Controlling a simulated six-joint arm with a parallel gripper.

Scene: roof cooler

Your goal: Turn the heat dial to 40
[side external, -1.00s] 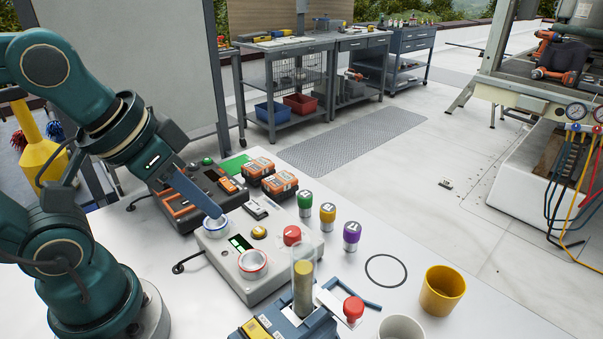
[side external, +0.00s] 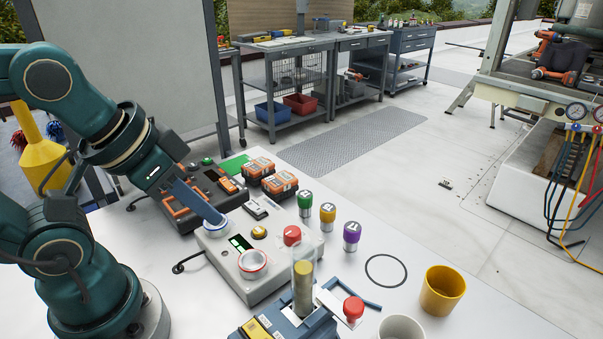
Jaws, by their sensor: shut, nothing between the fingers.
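A grey control box (side external: 277,281) stands on the white table. It carries two dials: one with a red ring (side external: 253,261) at the front, and one with a blue ring (side external: 205,232) at the back left, mostly hidden by my gripper. A small green display (side external: 240,243) sits between them, too small to read. I cannot read any dial marks or tell which dial is for heat. My gripper (side external: 216,222) is shut and empty, pointing down at the blue-ringed dial. Its tip is at or just above the dial; contact cannot be told.
A red button (side external: 292,235) and a yellow button (side external: 259,232) are on the box. Behind it are a dark charger unit (side external: 183,217) and orange battery packs (side external: 279,184). A clear tube (side external: 303,285) stands in front. Green, yellow and purple capped cylinders (side external: 351,234) stand to the right.

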